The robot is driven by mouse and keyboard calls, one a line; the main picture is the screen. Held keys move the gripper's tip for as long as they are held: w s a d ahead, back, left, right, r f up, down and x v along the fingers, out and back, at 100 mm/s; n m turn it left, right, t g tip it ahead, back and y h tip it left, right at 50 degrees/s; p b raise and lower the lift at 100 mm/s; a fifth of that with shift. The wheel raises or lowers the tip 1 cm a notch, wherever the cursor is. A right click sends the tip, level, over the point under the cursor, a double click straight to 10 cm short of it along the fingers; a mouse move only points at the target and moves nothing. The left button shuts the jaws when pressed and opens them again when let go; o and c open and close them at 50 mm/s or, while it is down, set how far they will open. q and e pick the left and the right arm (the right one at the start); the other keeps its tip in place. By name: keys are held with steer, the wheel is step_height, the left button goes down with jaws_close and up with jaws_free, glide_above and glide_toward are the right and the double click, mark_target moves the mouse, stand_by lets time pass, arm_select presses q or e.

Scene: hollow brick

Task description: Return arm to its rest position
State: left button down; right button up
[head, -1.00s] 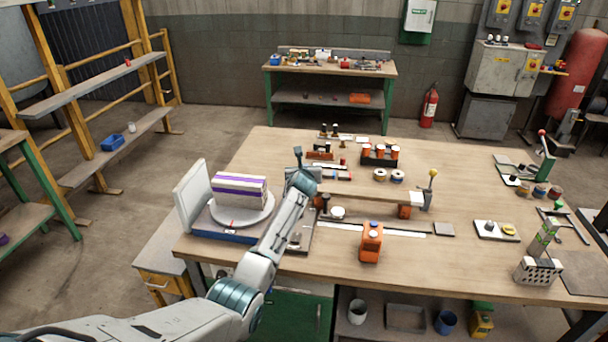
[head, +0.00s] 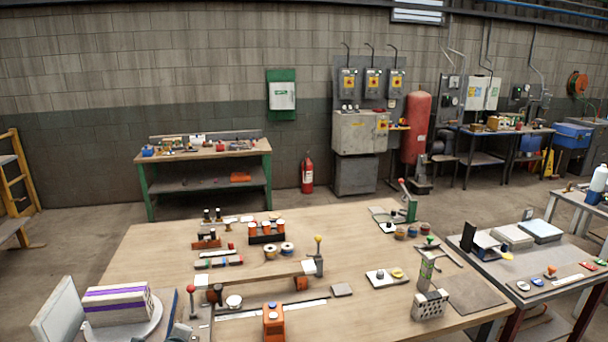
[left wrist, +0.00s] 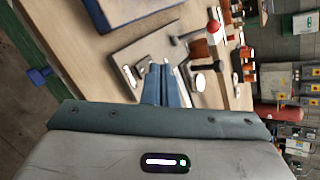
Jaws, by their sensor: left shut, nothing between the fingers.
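My left gripper (left wrist: 162,72) shows in the left wrist view. Its blue-grey fingers are together and empty, over the edge of the wooden workbench. No gripper touches the brick. My right gripper is in neither view.
The workbench (head: 365,255) holds a raised bar with a yellow-knobbed post (head: 318,258), an orange block (head: 273,322), a red-knobbed lever (head: 191,300) and spools (head: 287,249). A side table (head: 560,290) stands at right. Bare wood lies between several items.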

arm_select(q)
steer(key=s+d+f+n+g+h, duration=0.15)
steer(key=s+n, duration=0.35)
steer(key=s, duration=0.6)
steer(key=s+d+f+n+g, duration=0.2)
steer(key=s+n, duration=0.3)
steer(key=s, duration=0.6)
steer(key=s+d+r+n+g+h, duration=0.1)
steer(key=s+d+r+n, duration=0.15)
steer(key=s, duration=0.45)
steer(key=s+d+r+n+g, duration=0.1)
steer(key=s+n, duration=0.3)
steer(key=s, duration=0.3)
steer(key=s+d+r+n+g+h, duration=0.1)
steer(key=s+n, duration=0.2)
steer(key=s, duration=0.4)
step_height(320, 180, down, 35)
steer(key=a+g+b, duration=0.1)
steer(key=a+b, duration=0.2)
steer(key=b, duration=0.2)
steer(key=s+f+b, duration=0.2)
steer(key=s+f, duration=0.7)
steer(key=f, duration=0.3)
steer(key=s+f+g+b, duration=0.1)
steer(key=s+f+b, duration=0.1)
steer(key=s+f, duration=0.7)
step_height(320, 180, down, 3)
steer(key=shift+s+a+f+b, duration=0.15)
steer(key=shift+s+a+b, duration=0.2)
steer(key=shift+a, duration=0.1)
